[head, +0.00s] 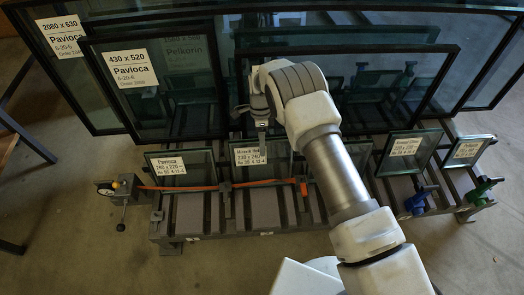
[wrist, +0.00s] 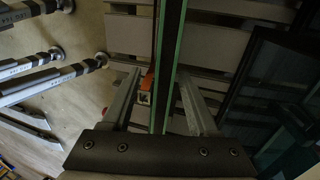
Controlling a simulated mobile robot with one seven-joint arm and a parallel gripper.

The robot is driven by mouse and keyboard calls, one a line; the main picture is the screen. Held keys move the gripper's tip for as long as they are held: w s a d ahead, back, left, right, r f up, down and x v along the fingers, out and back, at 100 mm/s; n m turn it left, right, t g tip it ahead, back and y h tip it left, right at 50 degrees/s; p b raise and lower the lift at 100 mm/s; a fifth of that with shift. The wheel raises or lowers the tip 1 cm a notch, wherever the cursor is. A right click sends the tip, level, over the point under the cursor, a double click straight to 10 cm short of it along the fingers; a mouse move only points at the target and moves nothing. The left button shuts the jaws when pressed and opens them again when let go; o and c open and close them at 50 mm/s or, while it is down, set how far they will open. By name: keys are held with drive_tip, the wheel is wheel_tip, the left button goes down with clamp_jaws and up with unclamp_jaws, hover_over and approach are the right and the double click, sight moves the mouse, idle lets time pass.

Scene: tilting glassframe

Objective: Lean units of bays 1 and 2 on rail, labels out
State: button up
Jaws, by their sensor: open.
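Four small black-edged glass units stand in a front row in the head view, white labels facing the camera: a Pavioca unit (head: 183,180) at left, a second unit (head: 277,158) partly behind my arm, and two at right (head: 408,152) (head: 465,150). I cannot read bay numbers or tell exactly how each unit leans. My gripper (head: 262,125) is over the second unit's top edge. In the wrist view my open gripper (wrist: 163,100) has its fingers either side of a glass unit's green-edged top (wrist: 168,60), with visible gaps. An orange bar (head: 170,187) crosses the rack front.
Large dark glass panels (head: 130,68) lean behind the row, close to my arm. A slatted rack (head: 190,212) bears the small units. Floor in front is clear.

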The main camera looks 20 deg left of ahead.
drive_tip(key=p+v, duration=0.2)
drive_tip(key=v, duration=0.9)
drive_tip(key=shift+r, duration=0.1)
